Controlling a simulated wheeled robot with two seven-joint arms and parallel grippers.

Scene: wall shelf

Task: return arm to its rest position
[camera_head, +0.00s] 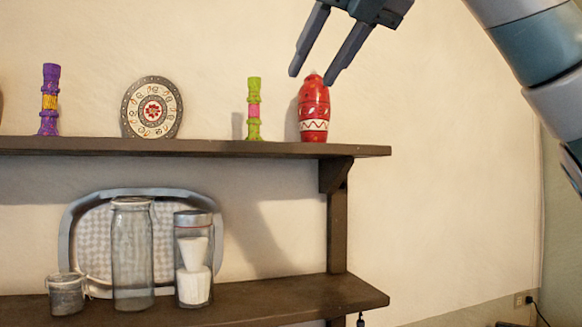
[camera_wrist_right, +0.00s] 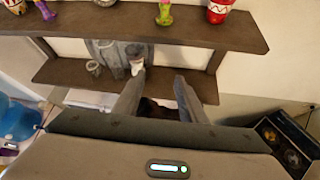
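My right gripper (camera_head: 311,79) hangs at the top of the head view with its fingers apart and nothing between them. Its fingertips show near the top of a red vase (camera_head: 314,112) with a white zigzag band, which stands upright at the right of the upper shelf. I cannot tell how far apart they are in depth. The right wrist view shows the two fingers (camera_wrist_right: 160,76) spread and empty, with the shelves beyond. My right arm comes in from the upper right. My left gripper is not in view.
The upper shelf (camera_head: 365,150) holds a green and pink candlestick (camera_head: 254,108), a decorated plate (camera_head: 152,108) and a purple candlestick (camera_head: 49,100). The lower shelf (camera_head: 340,291) holds glass jars (camera_head: 133,255) and a grey tray (camera_head: 70,225).

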